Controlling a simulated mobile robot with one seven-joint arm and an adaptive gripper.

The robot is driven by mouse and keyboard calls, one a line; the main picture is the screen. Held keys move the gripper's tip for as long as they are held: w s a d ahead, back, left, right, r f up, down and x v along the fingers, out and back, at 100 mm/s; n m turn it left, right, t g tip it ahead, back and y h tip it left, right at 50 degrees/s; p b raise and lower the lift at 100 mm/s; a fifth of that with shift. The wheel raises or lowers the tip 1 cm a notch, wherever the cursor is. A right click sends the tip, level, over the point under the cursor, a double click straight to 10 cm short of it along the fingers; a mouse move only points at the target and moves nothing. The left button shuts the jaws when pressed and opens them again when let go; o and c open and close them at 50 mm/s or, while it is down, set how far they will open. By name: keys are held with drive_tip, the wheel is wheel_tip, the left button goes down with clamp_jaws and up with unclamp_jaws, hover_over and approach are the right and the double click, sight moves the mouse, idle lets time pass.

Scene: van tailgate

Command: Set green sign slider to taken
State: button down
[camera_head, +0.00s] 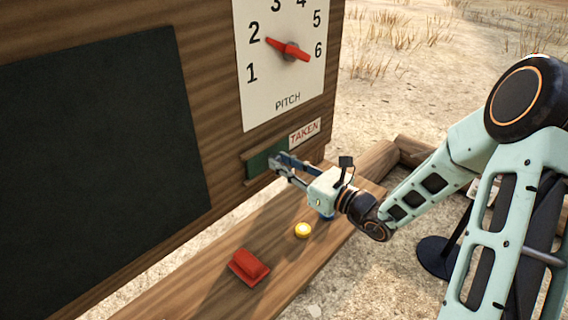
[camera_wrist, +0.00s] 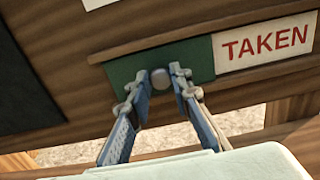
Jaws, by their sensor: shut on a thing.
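The green sign slider (camera_head: 257,161) is a flat green plate in a wooden rail under the pitch dial. In the wrist view the green slider (camera_wrist: 130,69) has a round grey knob (camera_wrist: 160,78) and covers the left part of the sign. The red word TAKEN on a white panel (camera_wrist: 264,46) shows to its right; the TAKEN panel also shows in the head view (camera_head: 305,131). My gripper (camera_head: 279,162) is at the slider's face. In the wrist view its fingers (camera_wrist: 161,88) stand either side of the knob, shut on it.
A pitch dial (camera_head: 287,90) with a red pointer is above the sign. A dark board (camera_head: 100,130) is on the left. A wooden beam runs behind my wrist.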

drive_tip(key=c, duration=1.8)
unclamp_jaws()
drive_tip(key=shift+s+a, duration=0.15)
drive_tip(key=shift+s, duration=0.1)
drive_tip(key=shift+o, duration=0.2)
drive_tip(key=shift+w, duration=0.1)
drive_tip(key=v, duration=1.2)
